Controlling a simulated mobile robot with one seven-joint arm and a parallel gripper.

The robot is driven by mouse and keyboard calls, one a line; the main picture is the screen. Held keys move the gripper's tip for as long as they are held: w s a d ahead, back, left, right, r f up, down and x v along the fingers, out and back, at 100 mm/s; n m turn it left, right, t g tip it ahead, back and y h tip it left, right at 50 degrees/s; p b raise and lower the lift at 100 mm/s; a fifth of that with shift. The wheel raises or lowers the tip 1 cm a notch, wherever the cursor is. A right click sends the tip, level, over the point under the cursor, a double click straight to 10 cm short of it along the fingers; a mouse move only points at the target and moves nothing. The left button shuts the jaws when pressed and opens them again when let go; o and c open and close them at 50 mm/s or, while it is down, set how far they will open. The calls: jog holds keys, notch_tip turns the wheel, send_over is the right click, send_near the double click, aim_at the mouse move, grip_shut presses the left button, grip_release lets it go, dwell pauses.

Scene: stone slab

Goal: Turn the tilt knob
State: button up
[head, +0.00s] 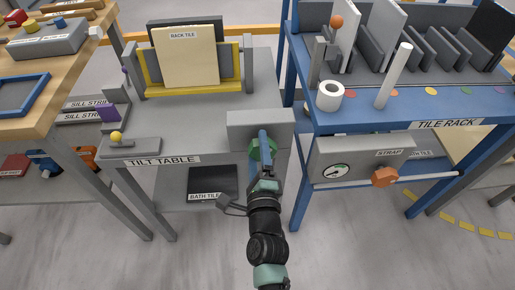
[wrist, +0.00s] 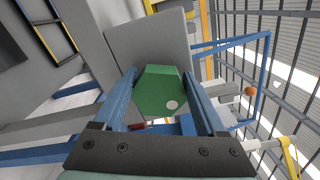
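The green knob (head: 257,150) sits on the front of a grey box (head: 275,117) at the right end of the tilt table (head: 208,140). In the wrist view the knob (wrist: 160,90) is a faceted block with a pale dot on its face, low and right of centre. My gripper (head: 264,140) is at the knob, partly covering it in the head view. In the wrist view its two blue fingers (wrist: 160,75) flank the knob left and right. The knob nearly fills the space between them; whether they press on it is unclear.
A blue tile rack (head: 360,122) stands close on the right, with a gauge (head: 335,171) and an orange knob (head: 384,177). A back tile (head: 188,58) stands in a yellow frame on the table. A yellow ball-topped lever (head: 117,137) is at the table's left end.

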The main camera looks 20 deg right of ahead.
jog(key=o, duration=0.4)
jog(key=shift+s, duration=0.1)
jog(key=p+v, duration=0.1)
jog(key=v, duration=1.2)
